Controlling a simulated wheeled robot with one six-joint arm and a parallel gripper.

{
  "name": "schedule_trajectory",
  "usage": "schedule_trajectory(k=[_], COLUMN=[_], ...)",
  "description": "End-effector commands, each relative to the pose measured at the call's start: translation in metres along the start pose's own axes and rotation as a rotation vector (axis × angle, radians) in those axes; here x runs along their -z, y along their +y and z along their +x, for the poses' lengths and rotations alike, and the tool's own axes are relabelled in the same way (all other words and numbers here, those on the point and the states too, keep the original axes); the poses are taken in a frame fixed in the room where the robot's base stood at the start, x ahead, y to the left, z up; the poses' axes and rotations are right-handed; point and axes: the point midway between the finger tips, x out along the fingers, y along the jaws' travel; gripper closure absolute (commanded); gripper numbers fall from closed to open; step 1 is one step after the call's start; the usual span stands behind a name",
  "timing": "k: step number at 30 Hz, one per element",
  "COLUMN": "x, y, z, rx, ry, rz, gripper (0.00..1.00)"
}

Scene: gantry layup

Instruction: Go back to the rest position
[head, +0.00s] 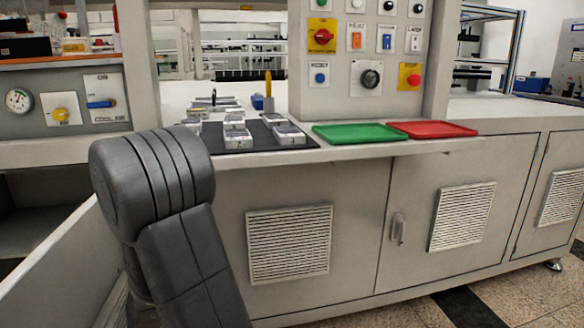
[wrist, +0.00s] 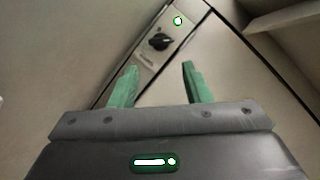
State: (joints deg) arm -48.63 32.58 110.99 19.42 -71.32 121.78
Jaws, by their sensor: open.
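My gripper (wrist: 157,82) shows in the wrist view with its two green fingers apart and nothing between them. Beyond the fingers are a pale cabinet face, a black knob (wrist: 160,41) and a small green-lit button (wrist: 178,20). In the head view my grey arm stands in front of the bench at the left, and the gripper itself is out of sight there.
A bench (head: 330,156) holds a dark mat (head: 212,139) with several small grey-white devices, a green tray (head: 358,133) and a red tray (head: 432,129). A control panel (head: 345,88) with switches rises behind them. Floor (head: 500,299) shows at the lower right.

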Motion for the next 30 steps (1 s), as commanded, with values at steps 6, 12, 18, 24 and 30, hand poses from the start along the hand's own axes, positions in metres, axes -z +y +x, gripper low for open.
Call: schedule_trajectory(k=[6, 12, 18, 24, 30], x=[0.0, 0.001, 0.0, 0.0, -0.001], y=[0.0, 0.0, 0.0, 0.0, -0.002], z=[-0.034, 0.005, 0.043, 0.08, 0.107], rx=[-0.001, 0.004, 0.004, 0.002, -0.015], ry=[0.0, -0.001, -0.002, -0.002, -0.002], rz=[0.001, 0.001, 0.001, 0.0, -0.039], gripper=[0.56, 0.56, 0.56, 0.56, 0.56])
